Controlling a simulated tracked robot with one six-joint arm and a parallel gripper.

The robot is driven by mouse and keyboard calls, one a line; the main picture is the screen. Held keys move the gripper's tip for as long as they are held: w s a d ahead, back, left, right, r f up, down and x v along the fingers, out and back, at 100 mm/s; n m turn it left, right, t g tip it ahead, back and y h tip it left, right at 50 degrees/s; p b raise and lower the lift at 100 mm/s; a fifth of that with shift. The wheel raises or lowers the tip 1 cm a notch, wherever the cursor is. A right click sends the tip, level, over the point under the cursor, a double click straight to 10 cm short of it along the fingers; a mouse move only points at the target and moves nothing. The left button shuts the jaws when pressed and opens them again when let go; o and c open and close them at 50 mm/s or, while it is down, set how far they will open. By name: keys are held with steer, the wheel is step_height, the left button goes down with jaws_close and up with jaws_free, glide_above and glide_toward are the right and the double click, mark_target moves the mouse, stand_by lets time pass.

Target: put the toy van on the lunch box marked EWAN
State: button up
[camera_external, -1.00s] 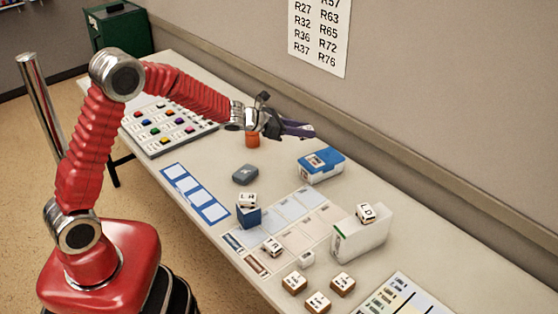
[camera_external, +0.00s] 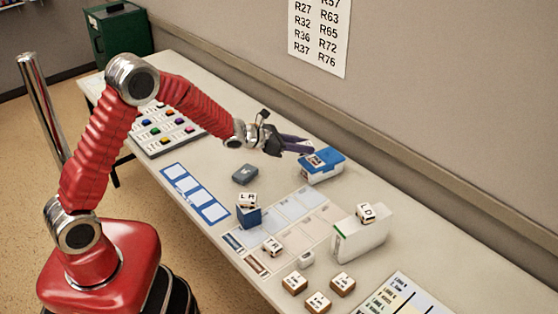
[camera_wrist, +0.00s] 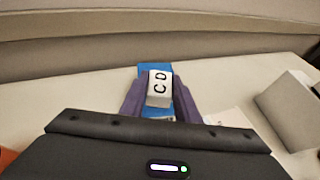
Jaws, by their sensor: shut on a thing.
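My gripper (camera_external: 308,150) is shut on a white block (camera_wrist: 159,88) marked C D, seen between the purple fingers in the wrist view. The block is hard to make out in the external view. A white box with a blue lid (camera_external: 326,158) stands on the table by the wall, just beyond the fingertips. The blue lid (camera_wrist: 155,70) shows behind the block in the wrist view. Whether the block touches the lid I cannot tell. I cannot make out a toy van or the name EWAN on any box.
A white box (camera_external: 362,240) bears a block marked LD (camera_external: 366,212). A blue box (camera_external: 248,217) bears another lettered block (camera_external: 247,200). A grey object (camera_external: 245,173), a blue-framed strip (camera_external: 195,192) and several brown-sided blocks (camera_external: 342,284) lie around. The wall runs behind.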

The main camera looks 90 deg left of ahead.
steer(key=shift+f, duration=1.85)
steer(key=o, duration=1)
steer(key=shift+f, duration=0.1)
steer(key=shift+s+d+r, duration=0.15)
steer(key=shift+s+r, duration=0.2)
steer(key=shift+s, duration=0.15)
steer(key=v, duration=1.1)
steer(key=shift+f, duration=0.1)
steer(key=shift+w+d, duration=0.1)
steer(key=shift+w, duration=0.05)
